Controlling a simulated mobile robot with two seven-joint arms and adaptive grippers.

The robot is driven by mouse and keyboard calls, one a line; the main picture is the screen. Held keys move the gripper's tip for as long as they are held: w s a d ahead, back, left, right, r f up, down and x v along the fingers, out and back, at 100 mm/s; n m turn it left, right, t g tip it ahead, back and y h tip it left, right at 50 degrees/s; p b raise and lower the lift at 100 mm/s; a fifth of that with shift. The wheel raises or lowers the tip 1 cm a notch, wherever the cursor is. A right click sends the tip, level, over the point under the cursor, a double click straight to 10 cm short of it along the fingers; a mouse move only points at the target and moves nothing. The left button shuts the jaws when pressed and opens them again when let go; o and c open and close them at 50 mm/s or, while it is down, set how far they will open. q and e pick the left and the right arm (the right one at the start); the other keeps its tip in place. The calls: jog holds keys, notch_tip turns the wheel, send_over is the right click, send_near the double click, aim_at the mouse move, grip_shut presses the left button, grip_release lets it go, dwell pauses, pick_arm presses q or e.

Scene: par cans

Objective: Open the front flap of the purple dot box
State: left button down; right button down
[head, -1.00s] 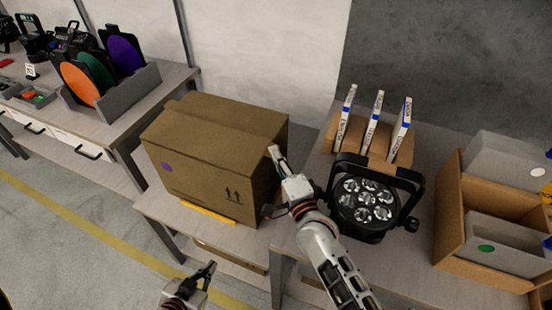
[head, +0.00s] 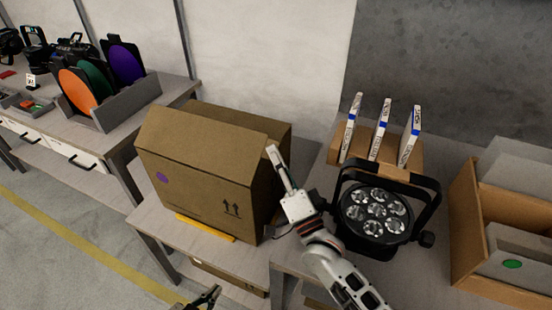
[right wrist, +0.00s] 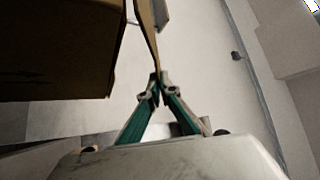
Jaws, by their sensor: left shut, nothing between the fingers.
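The purple dot box (head: 195,185) is a brown cardboard box with a purple dot on its front, standing on the lower bench. Its front flap (head: 205,138) is tilted up from the front top edge and hides part of the top behind it. My right gripper (head: 271,152) is at the flap's right end. In the right wrist view its green-sided fingers (right wrist: 158,80) come together with the thin flap edge (right wrist: 150,35) running between their tips, so they look shut on it. My left gripper (head: 211,296) is shut and empty at the bottom edge, below the box.
A black par can (head: 374,212) stands on the bench right of my right arm, with upright white labelled items (head: 382,128) behind it. An open cardboard box (head: 470,215) is at the far right. Coloured discs (head: 100,75) stand on the left bench.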

dwell(0.3)
jog(key=c, duration=2.3)
grip_release()
jog(key=shift+c, duration=0.2)
jog(key=s+d, duration=0.7)
jog(key=s, duration=0.4)
jog(key=shift+f, duration=0.2)
